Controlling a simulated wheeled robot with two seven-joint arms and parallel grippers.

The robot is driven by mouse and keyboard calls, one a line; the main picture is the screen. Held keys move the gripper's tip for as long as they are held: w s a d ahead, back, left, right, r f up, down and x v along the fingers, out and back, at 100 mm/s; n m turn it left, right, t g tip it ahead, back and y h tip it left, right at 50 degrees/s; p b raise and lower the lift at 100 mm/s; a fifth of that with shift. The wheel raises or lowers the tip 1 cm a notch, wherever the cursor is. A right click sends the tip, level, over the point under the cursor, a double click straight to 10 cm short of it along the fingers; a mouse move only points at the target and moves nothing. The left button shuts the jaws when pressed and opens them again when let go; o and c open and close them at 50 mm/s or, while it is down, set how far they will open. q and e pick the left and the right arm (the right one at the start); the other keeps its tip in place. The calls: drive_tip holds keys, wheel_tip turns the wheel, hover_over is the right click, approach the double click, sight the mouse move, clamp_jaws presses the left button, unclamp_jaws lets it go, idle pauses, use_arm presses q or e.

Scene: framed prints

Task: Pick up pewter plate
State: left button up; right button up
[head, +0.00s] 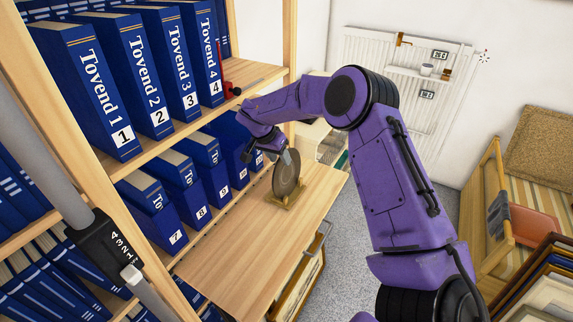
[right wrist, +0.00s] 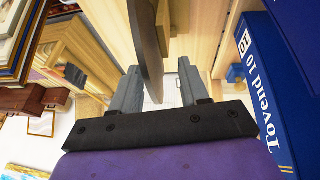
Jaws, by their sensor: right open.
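The pewter plate (head: 288,178) is a dark grey disc standing upright on edge in a small wooden stand (head: 285,203) on the wooden ledge. My right gripper (head: 286,157) is at the plate's upper edge. In the right wrist view, the plate (right wrist: 150,42) appears edge-on between the two grey fingers of the open right gripper (right wrist: 158,78). Gaps show on both sides of the plate, so the fingers do not appear to grip it. My left gripper is not in view.
The ledge (head: 235,255) is clear in front of the plate. Blue binders (head: 215,180) line the shelves on the left, close to my right gripper. A red object (head: 229,89) sits on the upper shelf. A radiator (head: 415,120) and stacked frames (head: 540,285) are at right.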

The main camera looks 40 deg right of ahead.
sight(287, 173)
drive_tip(key=x, duration=0.2)
drive_tip(key=p+x, duration=0.1)
drive_tip(key=x, duration=0.1)
drive_tip(key=shift+s+r, duration=0.1)
drive_tip(key=shift+s, duration=0.25)
drive_tip(key=shift+d+f, duration=0.15)
drive_tip(key=shift+f, duration=0.05)
clamp_jaws()
drive_tip(key=shift+r, duration=0.1)
